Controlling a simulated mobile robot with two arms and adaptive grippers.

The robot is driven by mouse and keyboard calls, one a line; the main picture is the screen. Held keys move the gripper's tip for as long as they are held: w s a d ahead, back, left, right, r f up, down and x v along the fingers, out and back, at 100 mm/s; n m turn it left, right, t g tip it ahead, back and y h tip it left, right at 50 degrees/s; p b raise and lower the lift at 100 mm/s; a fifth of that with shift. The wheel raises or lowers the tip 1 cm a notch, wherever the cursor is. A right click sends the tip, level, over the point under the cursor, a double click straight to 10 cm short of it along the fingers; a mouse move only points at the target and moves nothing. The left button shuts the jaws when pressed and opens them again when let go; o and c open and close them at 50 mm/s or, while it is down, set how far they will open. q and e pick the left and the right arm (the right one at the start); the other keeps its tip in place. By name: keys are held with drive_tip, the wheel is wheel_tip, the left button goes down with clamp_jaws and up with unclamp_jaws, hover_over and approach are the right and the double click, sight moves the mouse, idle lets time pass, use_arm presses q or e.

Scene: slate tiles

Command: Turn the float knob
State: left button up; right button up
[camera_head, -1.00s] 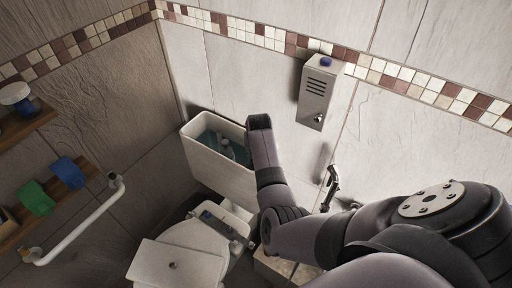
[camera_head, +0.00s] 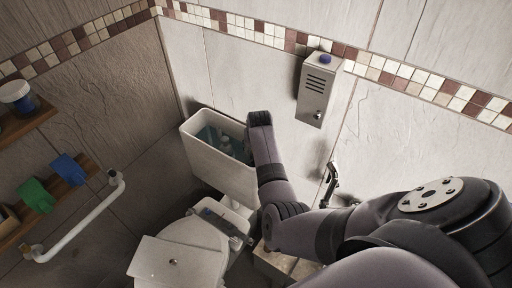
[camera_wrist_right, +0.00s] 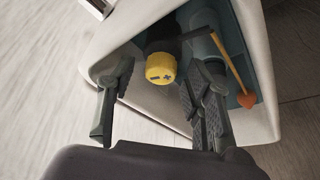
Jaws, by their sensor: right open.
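The float knob (camera_wrist_right: 160,68) is a yellow cap with dark markings on a dark stem, inside the open cistern. My right gripper (camera_wrist_right: 158,115) is open, with one finger on each side below the knob in the right wrist view. The knob shows ahead of and between the fingers, and I see no clear contact. The white cistern (camera_head: 215,162) stands open against the wall in the head view, with grey fittings in it. My right forearm hides its right end, the knob and the gripper fingers there. My left gripper is out of view.
An orange-tipped rod (camera_wrist_right: 234,75) and a grey cylinder (camera_wrist_right: 205,45) stand close to the right finger. The cistern rim (camera_wrist_right: 100,60) surrounds the fingers. A metal wall box (camera_head: 316,90), a wall tap (camera_head: 330,182) and a grab rail (camera_head: 85,222) are nearby.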

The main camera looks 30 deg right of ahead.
drive_tip(key=v, duration=1.2)
idle(0.4)
